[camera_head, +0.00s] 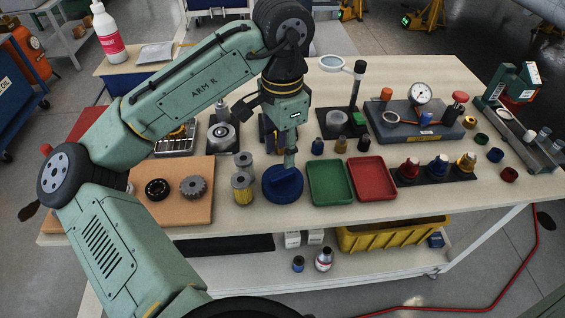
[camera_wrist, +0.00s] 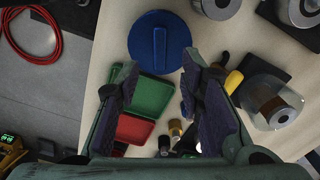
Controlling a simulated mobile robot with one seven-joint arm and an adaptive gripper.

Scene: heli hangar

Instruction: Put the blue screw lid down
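The blue screw lid (camera_head: 283,187) is a wide round disc with a raised bar across its top. It appears to lie flat on the table, left of a green tray (camera_head: 331,182). In the wrist view the lid (camera_wrist: 150,57) shows just beyond my fingertips, its bar upright in the picture. My gripper (camera_head: 290,163) points down right above the lid. In the wrist view its two fingers (camera_wrist: 162,62) stand wide apart with nothing between them, clear of the bar. Whether a fingertip touches the lid's top I cannot tell.
A red tray (camera_head: 371,179) lies right of the green one. A magnifier stand (camera_head: 345,118), a gauge block (camera_head: 415,122) and a rack of coloured knobs (camera_head: 437,172) stand further right. Bare tabletop lies in front of the lid.

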